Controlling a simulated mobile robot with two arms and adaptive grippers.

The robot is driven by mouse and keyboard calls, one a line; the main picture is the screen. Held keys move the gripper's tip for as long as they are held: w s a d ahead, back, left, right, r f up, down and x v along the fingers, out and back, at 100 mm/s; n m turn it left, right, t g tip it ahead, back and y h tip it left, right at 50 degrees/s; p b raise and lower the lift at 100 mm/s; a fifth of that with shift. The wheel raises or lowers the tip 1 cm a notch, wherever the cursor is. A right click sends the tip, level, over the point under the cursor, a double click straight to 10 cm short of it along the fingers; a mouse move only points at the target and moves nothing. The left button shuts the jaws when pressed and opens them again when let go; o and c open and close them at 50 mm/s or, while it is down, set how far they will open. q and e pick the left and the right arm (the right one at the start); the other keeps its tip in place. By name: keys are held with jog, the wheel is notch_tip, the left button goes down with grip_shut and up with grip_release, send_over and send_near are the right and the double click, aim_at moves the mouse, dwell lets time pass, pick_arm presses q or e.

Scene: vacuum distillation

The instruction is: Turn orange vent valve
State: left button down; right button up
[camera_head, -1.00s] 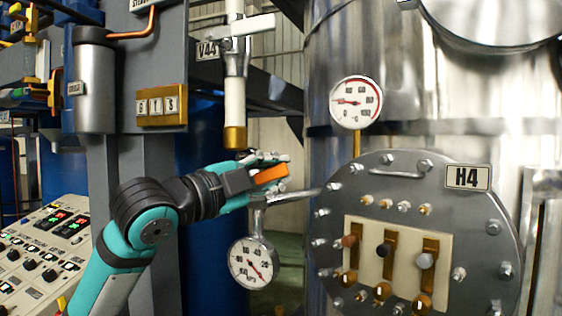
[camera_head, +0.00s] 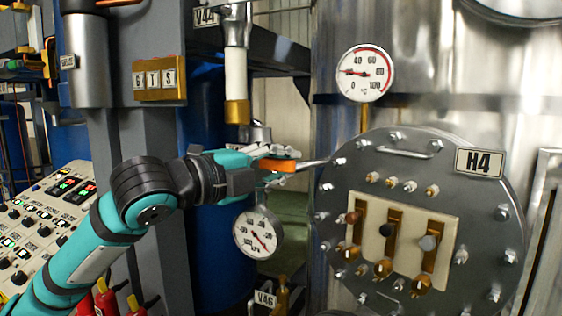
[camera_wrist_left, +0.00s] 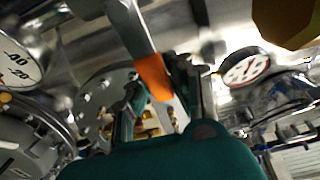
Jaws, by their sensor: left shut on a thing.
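The orange vent valve handle (camera_head: 277,165) sits at the end of my left arm, in front of the pipe between the white pipe section and the vacuum gauge. My left gripper (camera_head: 272,169) is shut on the handle. In the left wrist view the orange handle (camera_wrist_left: 154,77) lies between the two fingers of my left gripper (camera_wrist_left: 158,80), on a grey metal lever. The valve body behind the fingers is mostly hidden. My right gripper is not in view.
A vacuum gauge (camera_head: 257,232) hangs just below the gripper. A round H4 panel (camera_head: 395,170) with several bolts and switches stands close on the right, under a temperature gauge (camera_head: 365,73). A sloped control console (camera_head: 45,220) is at left.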

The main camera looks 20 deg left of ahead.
pick_arm(q)
jog(key=shift+f, duration=0.1)
jog(key=c, duration=1.2)
grip_release()
jog(key=shift+o, duration=0.2)
jog(key=v, duration=0.7)
jog(key=shift+s, duration=0.25)
jog(key=shift+a, duration=0.1)
